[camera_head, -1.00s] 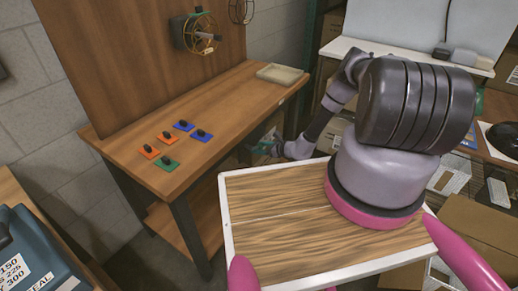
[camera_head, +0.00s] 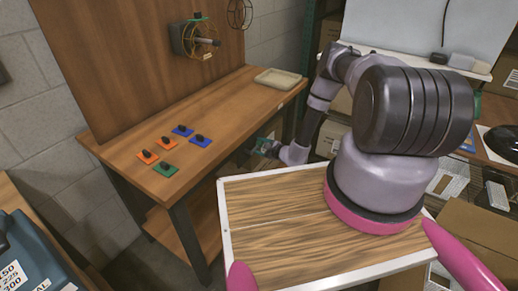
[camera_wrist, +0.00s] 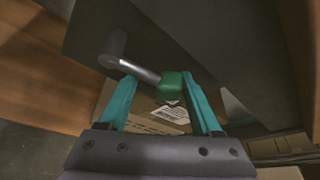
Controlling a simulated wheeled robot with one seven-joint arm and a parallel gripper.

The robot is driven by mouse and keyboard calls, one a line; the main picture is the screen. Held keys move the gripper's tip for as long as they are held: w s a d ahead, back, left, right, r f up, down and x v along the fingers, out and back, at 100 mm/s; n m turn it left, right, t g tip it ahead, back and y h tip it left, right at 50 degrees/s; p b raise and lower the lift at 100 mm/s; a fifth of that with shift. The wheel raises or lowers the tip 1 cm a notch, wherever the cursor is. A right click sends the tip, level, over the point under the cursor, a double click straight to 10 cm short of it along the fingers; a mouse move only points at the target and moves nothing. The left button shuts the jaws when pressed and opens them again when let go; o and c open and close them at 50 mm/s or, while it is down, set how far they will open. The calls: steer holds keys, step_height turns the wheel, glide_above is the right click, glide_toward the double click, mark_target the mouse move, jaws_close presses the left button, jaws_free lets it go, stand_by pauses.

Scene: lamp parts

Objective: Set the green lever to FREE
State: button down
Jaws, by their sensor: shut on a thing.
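The green lever (camera_wrist: 171,86) shows in the wrist view as a green grip on the end of a grey metal rod. The rod runs up left to a dark round pivot (camera_wrist: 116,44) on a dark panel. My gripper (camera_wrist: 158,79) has its two teal fingers on either side of the green grip and is shut on it. In the head view my gripper (camera_head: 267,147) is low beside the front edge of the workbench. The lever cannot be made out there. No FREE marking is readable in either view.
The workbench (camera_head: 235,105) carries several orange, blue and green plates with black knobs, and a shallow tray (camera_head: 282,77). A caged fan (camera_head: 199,40) is mounted on the upright board. A cardboard box (camera_wrist: 157,112) with a label lies beyond my fingers.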

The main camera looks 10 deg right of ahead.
steer(key=shift+a+r+n, duration=0.25)
steer(key=shift+r+n, duration=0.05)
steer(key=shift+r, duration=0.1)
steer(key=shift+a, duration=0.1)
steer(key=shift+c, duration=0.2)
jaws_free()
steer(key=shift+s, duration=0.1)
steer(key=shift+t, duration=0.3)
